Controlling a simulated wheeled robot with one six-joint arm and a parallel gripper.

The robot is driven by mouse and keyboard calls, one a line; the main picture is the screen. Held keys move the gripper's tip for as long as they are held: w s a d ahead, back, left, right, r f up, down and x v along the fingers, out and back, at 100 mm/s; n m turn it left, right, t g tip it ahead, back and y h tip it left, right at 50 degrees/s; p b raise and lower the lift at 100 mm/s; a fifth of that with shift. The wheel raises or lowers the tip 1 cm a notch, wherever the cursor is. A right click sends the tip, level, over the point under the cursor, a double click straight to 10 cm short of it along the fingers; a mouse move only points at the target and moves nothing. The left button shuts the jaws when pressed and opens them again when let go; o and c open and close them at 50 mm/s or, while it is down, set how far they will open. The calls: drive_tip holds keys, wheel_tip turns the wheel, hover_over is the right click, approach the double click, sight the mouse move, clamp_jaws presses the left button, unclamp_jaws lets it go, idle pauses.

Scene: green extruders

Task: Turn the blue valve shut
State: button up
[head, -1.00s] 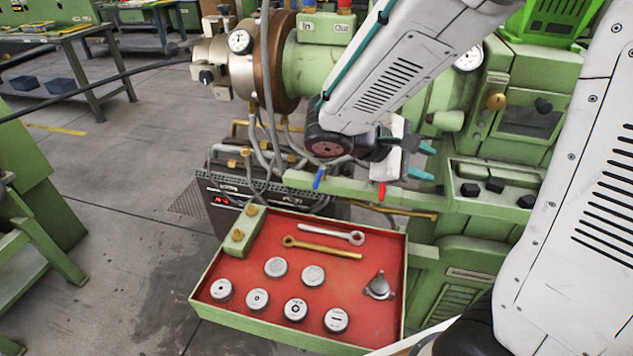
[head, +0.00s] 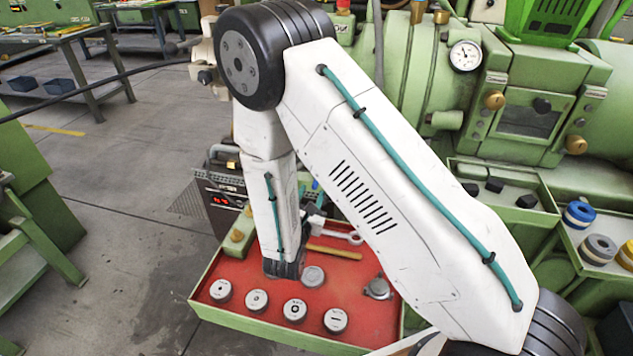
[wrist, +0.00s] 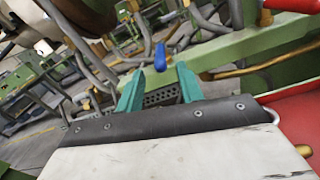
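My gripper (wrist: 159,77) is open, with one teal finger on each side of the handle's line. The handle's lower end appears level with the fingertips, in the gap between them. Neither finger visibly touches it, and I cannot tell whether it is between the tips or just beyond. In the head view my arm hides the valve, and only a bit of the gripper shows.
Grey hoses (wrist: 87,50) run at the left. In the head view, a red-lined tray (head: 231,334) with caps and wrenches lies below my arm. A black box with a red display (head: 222,199) stands left.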

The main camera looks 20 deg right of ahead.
sight(317, 179)
drive_tip(key=x, duration=0.6)
drive_tip(key=shift+w+d, duration=0.1)
drive_tip(key=shift+d, duration=0.1)
clamp_jaws()
